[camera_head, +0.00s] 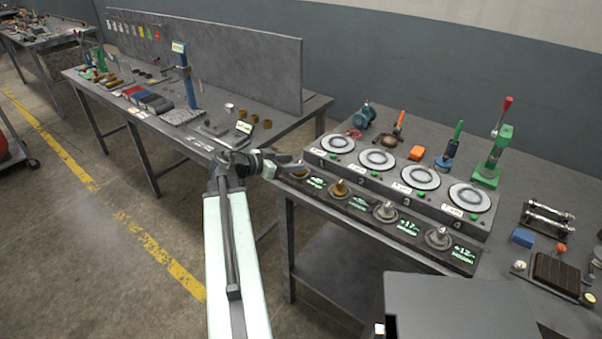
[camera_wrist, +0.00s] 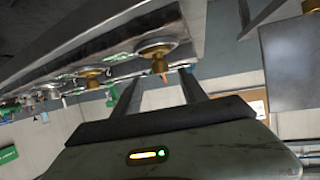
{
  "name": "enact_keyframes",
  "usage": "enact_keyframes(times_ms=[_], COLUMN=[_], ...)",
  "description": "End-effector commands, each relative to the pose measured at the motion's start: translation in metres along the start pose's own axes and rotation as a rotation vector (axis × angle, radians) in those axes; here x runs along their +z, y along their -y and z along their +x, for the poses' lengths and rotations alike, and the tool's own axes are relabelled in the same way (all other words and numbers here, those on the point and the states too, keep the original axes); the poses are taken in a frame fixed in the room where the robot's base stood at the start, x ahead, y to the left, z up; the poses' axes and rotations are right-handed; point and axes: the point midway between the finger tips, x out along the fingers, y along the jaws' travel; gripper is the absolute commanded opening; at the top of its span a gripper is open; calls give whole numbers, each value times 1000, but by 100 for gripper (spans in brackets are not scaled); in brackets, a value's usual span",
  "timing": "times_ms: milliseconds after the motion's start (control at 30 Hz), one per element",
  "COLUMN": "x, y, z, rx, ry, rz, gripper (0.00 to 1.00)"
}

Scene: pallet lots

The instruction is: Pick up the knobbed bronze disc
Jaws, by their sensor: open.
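Knobbed discs sit in a row on the dark strip along the right bench's front edge in the head view. A bronze-toned knobbed disc (camera_head: 340,188) is second from the left; another bronze-toned one (camera_head: 300,173) is at the left end, partly behind my gripper (camera_head: 292,170). Two silver-grey ones (camera_head: 385,211) are to the right. In the wrist view, which looks upside down, a brass-coloured knob on a round disc (camera_wrist: 155,47) shows beyond the open, empty fingers of my gripper (camera_wrist: 159,77). A second brass-coloured knob (camera_wrist: 91,74) is to its left. I cannot match these knobs to the head view.
Behind the discs stands a grey unit (camera_head: 398,178) with several round white-ringed plates. A green press with a red handle (camera_head: 493,155) and small tools are farther back. The left bench (camera_head: 125,95) holds blocks and brass cups. Open floor lies left of my arm.

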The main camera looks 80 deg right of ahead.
Motion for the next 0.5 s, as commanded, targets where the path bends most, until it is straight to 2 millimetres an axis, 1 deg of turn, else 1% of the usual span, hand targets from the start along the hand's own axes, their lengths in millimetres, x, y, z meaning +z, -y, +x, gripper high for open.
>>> enact_keyframes(times_ms=[33, 100, 267, 333, 500], x=[2, 3, 1, 3, 6], y=[0, 0, 0, 0, 1], z=[8, 17, 23, 30, 60], rx=[3, 2, 1, 2, 4], ry=[1, 1, 2, 2, 2], rz=[1, -1, -2, -1, -1], gripper=[50, 50, 50, 50, 50])
